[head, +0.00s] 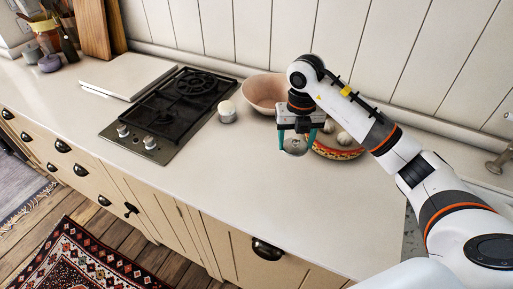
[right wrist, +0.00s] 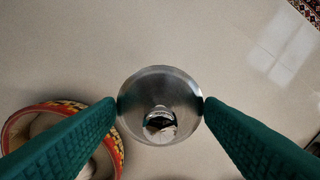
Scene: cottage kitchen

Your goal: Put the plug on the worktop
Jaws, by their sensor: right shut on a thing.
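The plug (head: 294,146) is a round, shiny metal disc with a small knob in its middle. It also shows in the right wrist view (right wrist: 160,90). My right gripper (head: 295,143) is shut on it, with one green fingertip against each side of its rim. The right wrist view shows the same grip (right wrist: 160,104). The pale worktop (head: 225,175) lies below the plug. I cannot tell how large any gap between them is. My left gripper is not in view.
A patterned bowl (head: 340,153) holding white round things stands close to the right of the gripper, with a pink bowl (head: 262,90) behind. A white-lidded jar (head: 227,112) and a black hob (head: 170,110) stand left. The worktop's front middle is clear.

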